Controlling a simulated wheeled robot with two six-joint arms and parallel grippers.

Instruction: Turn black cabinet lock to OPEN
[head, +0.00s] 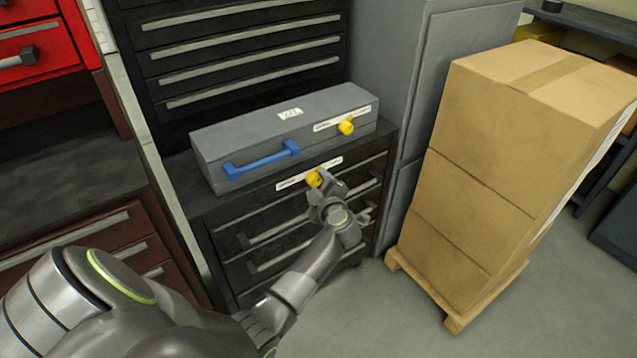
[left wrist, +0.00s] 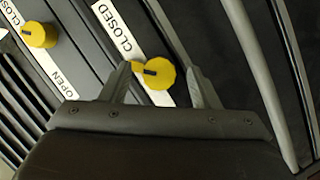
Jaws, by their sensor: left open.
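The black cabinet lock is a yellow knob (head: 313,179) on a white label strip (head: 290,182) at the top front edge of the black drawer cabinet (head: 228,243). My left gripper (head: 323,191) is open right at this knob. In the left wrist view the knob (left wrist: 159,76) sits between the two open fingers (left wrist: 163,70), with a gap at the right finger; I cannot tell whether the left one touches. A dark mark on the knob points left in that view. The word CLOSED shows on the strip (left wrist: 118,30); its other end is hidden. My right gripper is not in view.
A grey box (head: 240,140) with a blue handle (head: 262,160) and its own yellow knob (head: 346,127) sits on the cabinet. Stacked cartons (head: 480,170) stand on a pallet at right. A red cabinet (head: 38,45) is at left. Floor is clear in front.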

